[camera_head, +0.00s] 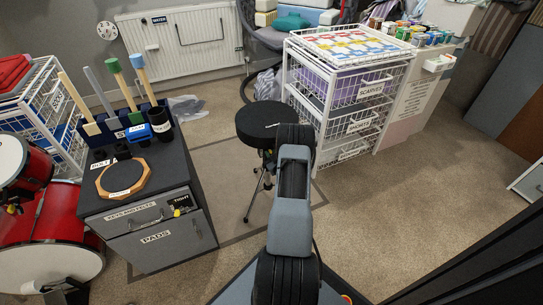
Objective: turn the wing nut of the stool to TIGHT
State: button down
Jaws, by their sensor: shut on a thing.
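The stool has a round black seat (262,121) and thin dark legs (256,192), and stands upright left of the picture's middle. My grey and black arm rises from the bottom and covers the right part of the stool. The wing nut cannot be made out; the arm blocks that side of the stool's post. My gripper is hidden behind the arm, so its jaws do not show.
The grey drawer cabinet (150,235) stands left of the stool, with a round practice pad and a stick holder on top. A red drum (60,225) is at far left. A white wire basket rack (330,125) stands behind right. Carpet (400,200) is clear at right.

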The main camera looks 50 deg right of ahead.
jog(key=shift+m, duration=1.4)
jog(key=shift+b, duration=0.3)
jog(key=c, duration=1.2)
grip_release()
jog(key=shift+o, duration=0.2)
jog(key=p+v, duration=0.4)
jog(key=v, duration=0.9)
jog(key=shift+s, duration=0.4)
jog(key=shift+a, duration=0.1)
